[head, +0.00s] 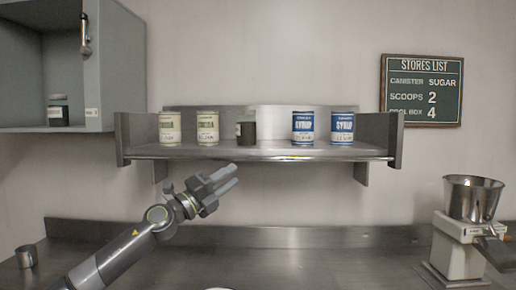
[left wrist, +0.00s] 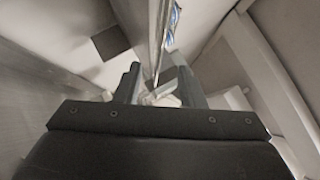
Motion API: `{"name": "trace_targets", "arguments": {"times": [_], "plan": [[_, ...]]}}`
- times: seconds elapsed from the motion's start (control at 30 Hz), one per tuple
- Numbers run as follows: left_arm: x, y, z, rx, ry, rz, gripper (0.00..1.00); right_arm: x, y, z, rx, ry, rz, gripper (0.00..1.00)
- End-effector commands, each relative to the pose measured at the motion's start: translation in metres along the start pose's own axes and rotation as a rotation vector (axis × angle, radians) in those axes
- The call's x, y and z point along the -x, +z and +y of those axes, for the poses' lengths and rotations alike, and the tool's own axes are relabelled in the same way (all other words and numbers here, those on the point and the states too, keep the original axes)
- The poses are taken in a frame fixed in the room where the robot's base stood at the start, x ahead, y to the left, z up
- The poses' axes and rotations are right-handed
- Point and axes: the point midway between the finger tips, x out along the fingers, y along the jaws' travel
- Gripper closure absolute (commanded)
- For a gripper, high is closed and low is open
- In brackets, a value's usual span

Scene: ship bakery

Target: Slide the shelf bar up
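The shelf bar (head: 262,157) is a thin metal rail along the front edge of the steel wall shelf (head: 270,148). It sits low, level with the bases of the tins. My left gripper (head: 231,178) is just below the bar, left of its middle, with its fingers pointing right and slightly up. In the left wrist view the two fingers of the left gripper (left wrist: 160,85) are apart. A long metal edge runs toward the gap between them; I cannot tell whether it is the bar or the shelf edge. Nothing is seen gripped. My right gripper is out of view.
On the shelf stand cream-labelled tins (head: 208,128), a dark jar (head: 246,128) and blue syrup tins (head: 342,127). An open grey cabinet (head: 108,70) hangs at left. A metal cup (head: 26,256) and a grinder (head: 455,250) stand on the counter (head: 330,262), whose middle is mostly clear.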

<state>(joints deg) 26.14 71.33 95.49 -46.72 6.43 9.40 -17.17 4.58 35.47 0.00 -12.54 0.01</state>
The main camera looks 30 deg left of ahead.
Motion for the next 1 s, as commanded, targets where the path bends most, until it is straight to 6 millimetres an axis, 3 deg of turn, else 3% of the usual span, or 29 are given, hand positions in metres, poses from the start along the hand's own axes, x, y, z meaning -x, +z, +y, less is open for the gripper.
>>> {"name": "trace_targets", "arguments": {"times": [0.03,0.27,0.5,0.8,1.0], "plan": [[-0.006,0.002,-0.005,0.004,-0.002,-0.001,0.64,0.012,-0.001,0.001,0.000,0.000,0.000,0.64],[-0.024,0.001,-0.005,0.005,0.000,0.000,0.64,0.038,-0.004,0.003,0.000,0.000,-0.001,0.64],[-0.055,0.001,-0.005,0.005,-0.001,0.000,0.64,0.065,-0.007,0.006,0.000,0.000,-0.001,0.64],[-0.097,0.000,-0.002,0.003,-0.001,-0.001,0.64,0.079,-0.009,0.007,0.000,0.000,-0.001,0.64],[-0.107,-0.001,0.000,0.000,0.001,0.001,0.64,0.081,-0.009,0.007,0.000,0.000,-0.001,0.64]]}}
